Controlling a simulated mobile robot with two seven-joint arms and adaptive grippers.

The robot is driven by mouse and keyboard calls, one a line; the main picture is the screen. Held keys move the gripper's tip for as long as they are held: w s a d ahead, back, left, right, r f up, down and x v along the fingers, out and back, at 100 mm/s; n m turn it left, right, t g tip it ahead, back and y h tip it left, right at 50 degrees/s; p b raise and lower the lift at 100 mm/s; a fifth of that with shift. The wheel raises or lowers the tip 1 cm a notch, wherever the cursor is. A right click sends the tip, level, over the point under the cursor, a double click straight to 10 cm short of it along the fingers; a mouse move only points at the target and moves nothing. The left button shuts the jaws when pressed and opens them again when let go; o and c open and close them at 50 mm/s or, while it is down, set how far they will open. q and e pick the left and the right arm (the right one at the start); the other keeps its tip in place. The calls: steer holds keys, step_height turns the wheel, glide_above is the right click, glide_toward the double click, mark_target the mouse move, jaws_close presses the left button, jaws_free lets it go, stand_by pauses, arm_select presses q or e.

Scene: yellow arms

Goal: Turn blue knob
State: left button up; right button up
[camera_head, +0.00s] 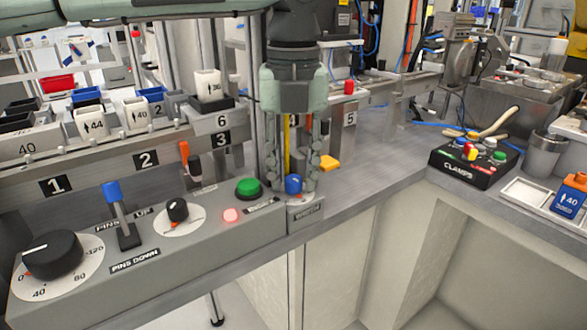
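The blue knob (293,185) is small and sits on a grey box at the right end of the control panel (190,262). My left gripper (292,178) comes down from above, pointing straight down. Its two fingers are apart, one on each side of the blue knob, with their tips near the knob's height. A gap seems to show between the knob and each finger; whether either finger touches it I cannot tell. A label under the knob is too small to read. My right gripper is not in view.
On the panel, a green button (249,188), a lit red lamp (231,215), a small black knob (177,209), a blue-topped lever (112,192) and a black dial (53,254) stand left of the gripper. A yellow piece (329,163) lies close behind.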

arm_select(q)
steer(key=shift+c, duration=0.3)
jaws_close()
